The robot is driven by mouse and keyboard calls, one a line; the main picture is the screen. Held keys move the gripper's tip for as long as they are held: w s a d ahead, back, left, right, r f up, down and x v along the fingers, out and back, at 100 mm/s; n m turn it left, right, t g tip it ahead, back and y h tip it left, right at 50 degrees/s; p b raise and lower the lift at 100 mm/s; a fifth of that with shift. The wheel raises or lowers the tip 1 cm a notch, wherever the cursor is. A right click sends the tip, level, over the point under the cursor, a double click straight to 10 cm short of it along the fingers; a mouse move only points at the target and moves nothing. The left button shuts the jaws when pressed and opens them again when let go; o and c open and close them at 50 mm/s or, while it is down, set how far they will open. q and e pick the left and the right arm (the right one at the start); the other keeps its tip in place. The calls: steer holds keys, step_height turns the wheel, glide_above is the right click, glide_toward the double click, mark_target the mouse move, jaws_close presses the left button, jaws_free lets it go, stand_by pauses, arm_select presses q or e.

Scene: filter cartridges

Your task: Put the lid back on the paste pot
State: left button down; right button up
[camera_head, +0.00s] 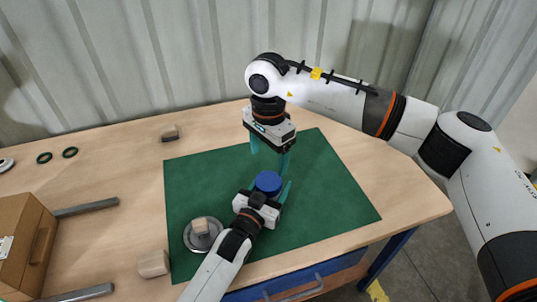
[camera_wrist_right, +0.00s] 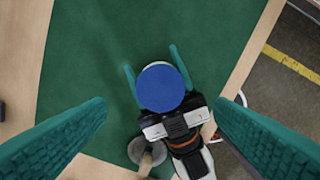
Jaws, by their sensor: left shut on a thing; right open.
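A blue round thing (camera_head: 268,182) with a flat top is on or just above the green mat; it also shows as a blue disc in the right wrist view (camera_wrist_right: 161,87). I cannot tell whether it is the lid alone or the paste pot with its lid on. My left gripper (camera_head: 269,191) is shut on it, one finger on each side. My right gripper (camera_head: 269,151) is open and empty, pointing down above and behind the blue thing. In the right wrist view its fingers stand wide apart on either side.
A grey round dish (camera_head: 190,239) with a wooden block (camera_head: 200,226) on it is at the green mat's (camera_head: 215,185) front left. Other wooden blocks (camera_head: 153,264) (camera_head: 169,133), a cardboard box (camera_head: 22,245), grey bars (camera_head: 86,207) and dark rings (camera_head: 70,152) lie left. The mat's right is clear.

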mark_target(268, 181)
steer(key=shift+f, duration=0.15)
arm_select(q)
steer(key=shift+f, duration=0.1)
arm_select(e)
steer(key=shift+f, duration=3.9)
arm_select(q)
steer(key=shift+s, duration=0.1)
arm_select(e)
steer(key=shift+c, duration=0.6)
arm_select(q)
steer(key=shift+d, duration=0.1)
arm_select(e)
steer(key=c, duration=0.9)
steer(key=shift+m, duration=1.7)
steer(key=o, duration=1.1)
